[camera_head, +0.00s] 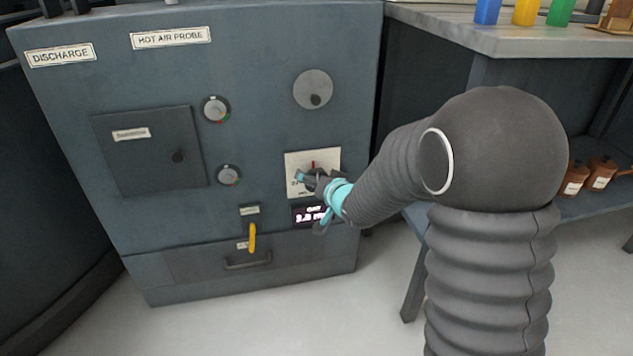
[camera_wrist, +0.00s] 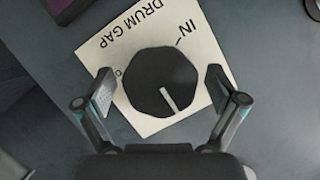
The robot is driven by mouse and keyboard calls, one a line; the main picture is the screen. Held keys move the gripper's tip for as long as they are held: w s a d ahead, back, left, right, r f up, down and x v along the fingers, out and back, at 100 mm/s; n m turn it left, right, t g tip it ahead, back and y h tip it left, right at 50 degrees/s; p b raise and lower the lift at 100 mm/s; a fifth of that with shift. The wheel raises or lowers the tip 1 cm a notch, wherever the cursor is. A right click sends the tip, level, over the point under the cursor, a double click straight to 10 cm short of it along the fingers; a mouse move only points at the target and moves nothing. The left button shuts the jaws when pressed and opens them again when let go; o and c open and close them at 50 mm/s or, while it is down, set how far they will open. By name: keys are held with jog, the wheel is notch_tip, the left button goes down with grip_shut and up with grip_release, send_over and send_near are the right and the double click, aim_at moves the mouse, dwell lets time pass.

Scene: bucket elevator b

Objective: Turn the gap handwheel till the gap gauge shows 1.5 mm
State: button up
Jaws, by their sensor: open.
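The gap handwheel (camera_wrist: 160,82) is a round black knob with a white pointer line, on a pale plate (camera_wrist: 118,48) lettered DRUM GAP and IN. In the wrist view the line points toward the lower right. My gripper (camera_wrist: 160,95) is open, with one finger on each side of the knob and small gaps visible. In the head view my gripper (camera_head: 312,188) covers most of the knob in front of the plate (camera_head: 328,158). The gap gauge (camera_head: 308,213) is a dark display just below, partly hidden by my gripper; its digits are too small to read surely.
The grey cabinet (camera_head: 255,60) also bears a round disc with a small knob (camera_head: 314,89), two small dials (camera_head: 216,109), a yellow lever (camera_head: 252,238) and a hatch door (camera_head: 150,155). A bench (camera_head: 450,35) with coloured containers stands at right.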

jog(key=c, duration=1.1)
jog(key=shift+c, duration=0.2)
jog(key=shift+n, duration=0.3)
jog(key=shift+n+h, duration=1.1)
jog(key=shift+n, duration=0.1)
jog(key=shift+r+n+t+h+p, duration=0.1)
jog(key=shift+n+t+h+p, duration=0.25)
jog(key=shift+n+h, duration=0.6)
jog(key=n+h+p, duration=0.1)
jog(key=n+p, duration=0.1)
jog(key=shift+n+t, duration=0.35)
jog(key=shift+n+t+h+p, duration=0.5)
jog(key=shift+n+h+p, duration=0.35)
jog(key=shift+n+p, duration=0.55)
